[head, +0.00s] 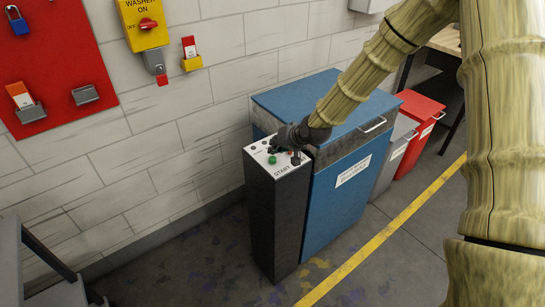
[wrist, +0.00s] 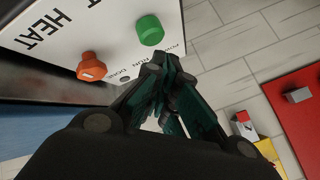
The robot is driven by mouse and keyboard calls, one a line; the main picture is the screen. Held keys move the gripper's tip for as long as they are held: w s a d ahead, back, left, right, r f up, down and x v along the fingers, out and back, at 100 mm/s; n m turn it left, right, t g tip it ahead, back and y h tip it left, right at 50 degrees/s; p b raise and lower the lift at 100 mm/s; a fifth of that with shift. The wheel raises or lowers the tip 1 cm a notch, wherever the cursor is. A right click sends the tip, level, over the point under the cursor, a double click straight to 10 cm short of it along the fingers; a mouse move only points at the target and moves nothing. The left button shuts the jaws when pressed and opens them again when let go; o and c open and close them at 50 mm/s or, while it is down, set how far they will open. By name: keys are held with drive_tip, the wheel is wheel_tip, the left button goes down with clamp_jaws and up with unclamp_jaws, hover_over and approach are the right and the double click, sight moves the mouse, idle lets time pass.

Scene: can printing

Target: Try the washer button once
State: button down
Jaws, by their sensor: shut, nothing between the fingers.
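A black pedestal (head: 274,225) has a white top panel (head: 258,150) with START lettering and a green button (head: 272,160). In the wrist view the green button (wrist: 150,30) stands next to an orange knob (wrist: 91,66) near HEAT lettering. My gripper (head: 273,148) is above the panel, just behind the green button. In the wrist view my gripper (wrist: 160,60) has its fingers together, empty, with the tips close to the green button and over small lettering. I cannot tell whether the tips touch the panel. A yellow box (head: 143,24) on the wall reads WASHER ON and has a red switch.
A blue lidded cabinet (head: 334,195) with a handle stands right beside the pedestal, under my arm. Grey (head: 395,155) and red (head: 418,140) bins stand beyond it. A red board (head: 57,65) hangs on the wall. The floor in front is open, crossed by a yellow line (head: 380,248).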

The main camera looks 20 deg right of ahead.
drive_tip(key=shift+r+p, duration=1.7)
drive_tip(key=shift+r, duration=0.8)
